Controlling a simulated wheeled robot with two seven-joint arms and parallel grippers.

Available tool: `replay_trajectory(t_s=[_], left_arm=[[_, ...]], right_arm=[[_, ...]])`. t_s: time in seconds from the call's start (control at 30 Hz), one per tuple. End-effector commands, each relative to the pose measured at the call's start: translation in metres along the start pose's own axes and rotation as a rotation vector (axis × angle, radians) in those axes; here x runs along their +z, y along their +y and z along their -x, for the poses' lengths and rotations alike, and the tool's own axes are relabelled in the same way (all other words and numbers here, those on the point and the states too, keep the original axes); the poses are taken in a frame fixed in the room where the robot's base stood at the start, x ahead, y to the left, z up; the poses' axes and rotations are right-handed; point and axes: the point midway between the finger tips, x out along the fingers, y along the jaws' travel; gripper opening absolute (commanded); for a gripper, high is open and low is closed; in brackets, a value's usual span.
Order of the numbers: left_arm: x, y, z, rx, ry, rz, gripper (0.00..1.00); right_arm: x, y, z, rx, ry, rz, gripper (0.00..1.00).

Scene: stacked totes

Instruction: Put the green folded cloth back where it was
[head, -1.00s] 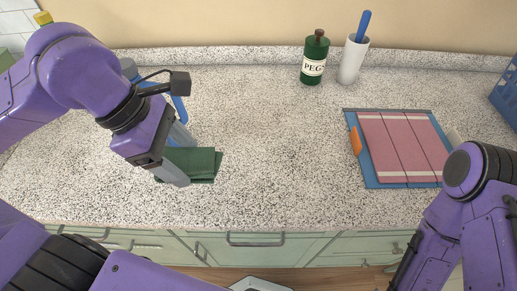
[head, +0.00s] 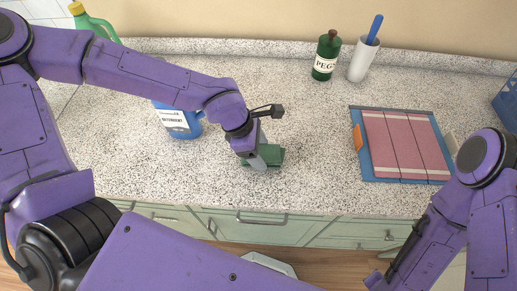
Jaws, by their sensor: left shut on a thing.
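The green folded cloth (head: 275,155) is at the middle of the speckled counter, small and partly hidden behind my left gripper. My left gripper (head: 258,162) points down and is shut on the cloth. I cannot tell whether the cloth touches the counter or hangs just above it. My right arm comes in at the lower right, but its gripper does not show.
A blue detergent container (head: 178,122) stands left of the cloth. A green PEGS jar (head: 326,58) and a white cup (head: 363,60) stand at the back. A blue board with pink folded cloth (head: 404,145) lies on the right. The counter (head: 315,150) between is clear.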

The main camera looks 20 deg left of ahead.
Motion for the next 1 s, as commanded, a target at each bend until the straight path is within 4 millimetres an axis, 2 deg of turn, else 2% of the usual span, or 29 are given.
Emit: replay_trajectory(t_s=[0.1,0.43,0.47,0.5,0.53,0.83,0.93,1.0], left_arm=[[-0.004,0.000,-0.009,0.000,0.000,-0.001,0.43],[-0.005,0.000,-0.012,0.002,-0.001,-0.001,0.43],[-0.005,0.000,-0.011,0.002,-0.001,-0.001,0.77],[-0.005,0.000,-0.011,0.002,-0.001,-0.001,0.90],[-0.005,0.000,-0.011,0.002,-0.001,-0.001,0.93],[-0.003,0.001,-0.008,0.002,-0.001,-0.001,0.93],[-0.003,0.002,0.005,0.006,-0.004,0.003,0.93],[-0.002,0.001,0.022,0.006,-0.007,0.001,0.93]], right_arm=[[-0.001,0.000,0.002,0.000,0.000,0.000,0.43],[0.000,0.000,0.000,0.000,0.000,0.000,0.43],[0.000,0.000,0.001,0.000,0.000,0.000,0.43],[0.000,0.000,0.001,0.000,0.000,0.000,0.43],[0.000,0.000,0.001,0.000,0.000,0.000,0.43],[-0.001,0.000,0.002,0.000,0.000,0.000,0.43],[-0.001,0.000,0.003,0.000,0.000,0.000,0.43],[-0.002,0.000,0.004,0.000,0.000,0.000,0.43]])
